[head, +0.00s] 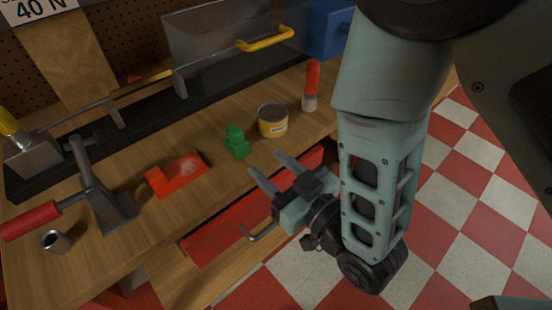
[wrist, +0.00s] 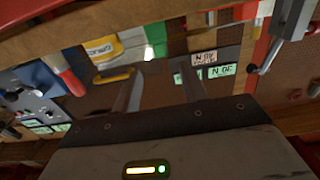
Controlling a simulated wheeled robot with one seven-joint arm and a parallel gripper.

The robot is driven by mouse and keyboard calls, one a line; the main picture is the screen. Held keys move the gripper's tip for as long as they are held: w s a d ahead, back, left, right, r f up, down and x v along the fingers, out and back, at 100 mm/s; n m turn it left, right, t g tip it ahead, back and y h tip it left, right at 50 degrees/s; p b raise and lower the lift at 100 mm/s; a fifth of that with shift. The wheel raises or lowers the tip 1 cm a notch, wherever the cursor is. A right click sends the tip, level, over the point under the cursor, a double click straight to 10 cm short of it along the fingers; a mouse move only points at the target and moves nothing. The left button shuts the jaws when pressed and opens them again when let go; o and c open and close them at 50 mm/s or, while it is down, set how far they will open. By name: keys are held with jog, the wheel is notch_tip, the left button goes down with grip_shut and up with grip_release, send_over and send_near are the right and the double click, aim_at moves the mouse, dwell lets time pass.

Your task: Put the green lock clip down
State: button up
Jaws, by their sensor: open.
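The green lock clip (head: 236,142) stands on the wooden workbench (head: 225,118), between a red block and a tin. My gripper (head: 270,170) is open and empty. It is apart from the clip, at the bench's front edge, to the right of and nearer than the clip in the head view. In the wrist view both fingers of my gripper (wrist: 157,90) are spread with nothing between them. A green patch at the top of that view (wrist: 155,35) looks like the clip, partly cut off by the bench edge.
A red tray-like block (head: 178,174) lies left of the clip. A tin (head: 272,122) and a red-handled brush (head: 311,85) stand to its right. A metal cup (head: 54,241) is at the front left. An open red drawer (head: 235,225) with a metal handle is below my gripper.

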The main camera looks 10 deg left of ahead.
jog(key=shift+s+d, duration=0.25)
jog(key=shift+w, duration=0.1)
jog(key=s+d+r+g+h, duration=0.2)
jog(key=s+d+g+h, duration=0.1)
jog(key=d, duration=0.3)
jog(key=s+d+r+m+g+h, duration=0.1)
jog(key=s+d+r+g+h, duration=0.2)
jog(key=d+g+h, duration=0.2)
jog(key=s+d+r+m+g+h, duration=0.1)
jog(key=s+d+r+g+h, duration=0.1)
jog(key=d+h, duration=0.3)
jog(key=s+d+g, duration=0.1)
jog(key=d, duration=0.2)
jog(key=shift+s+r+g, duration=0.2)
jog(key=shift+r+g, duration=0.15)
jog(key=shift+g, duration=0.05)
